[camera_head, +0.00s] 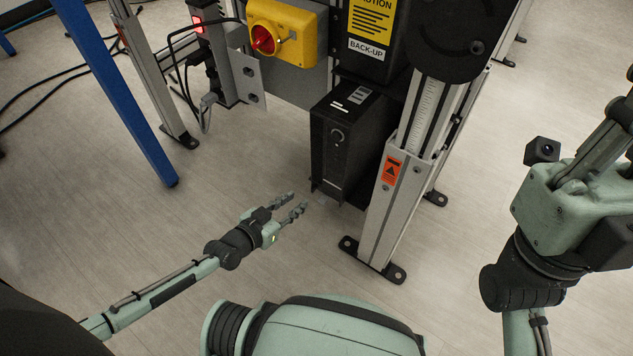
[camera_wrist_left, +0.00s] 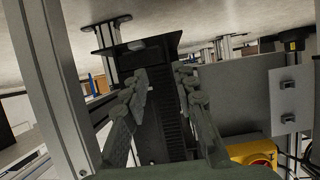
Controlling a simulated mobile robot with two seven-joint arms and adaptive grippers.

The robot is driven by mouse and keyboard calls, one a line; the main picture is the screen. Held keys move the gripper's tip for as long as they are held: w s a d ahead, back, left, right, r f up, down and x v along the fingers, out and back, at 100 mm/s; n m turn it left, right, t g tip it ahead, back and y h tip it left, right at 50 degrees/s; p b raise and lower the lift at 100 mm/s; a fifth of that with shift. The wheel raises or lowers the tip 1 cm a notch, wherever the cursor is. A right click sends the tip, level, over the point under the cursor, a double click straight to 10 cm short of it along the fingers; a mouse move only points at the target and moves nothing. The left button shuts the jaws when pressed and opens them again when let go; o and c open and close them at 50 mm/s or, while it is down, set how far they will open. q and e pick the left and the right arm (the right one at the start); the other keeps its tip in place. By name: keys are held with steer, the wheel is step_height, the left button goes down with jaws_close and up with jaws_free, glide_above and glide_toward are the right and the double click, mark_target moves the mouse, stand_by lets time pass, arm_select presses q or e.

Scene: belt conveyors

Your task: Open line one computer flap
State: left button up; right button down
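The line one computer appears to be the black tower (camera_head: 340,145) mounted low beside a grey post in the head view. Its narrow front face has a round mark and light labels near the top. I cannot make out a separate flap edge. My left gripper (camera_head: 290,204) is open and empty, in front of and below the tower, apart from it. In the left wrist view my left gripper (camera_wrist_left: 163,78) has its fingers spread, with the dark tower (camera_wrist_left: 172,125) behind the gap. My right gripper (camera_head: 610,125) is at the right edge, partly cut off, away from the tower.
A grey post (camera_head: 390,210) with an orange warning label stands right of the tower on a black foot. A yellow box with a red switch (camera_head: 283,33) and a back-up unit (camera_head: 368,40) are above. A blue leg (camera_head: 120,90) is left. Floor is clear around the left gripper.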

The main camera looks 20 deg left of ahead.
mark_target(312, 190)
arm_select(q)
steer(key=b+x, duration=0.2)
steer(key=x, duration=0.5)
steer(key=shift+b, duration=0.35)
jaws_close()
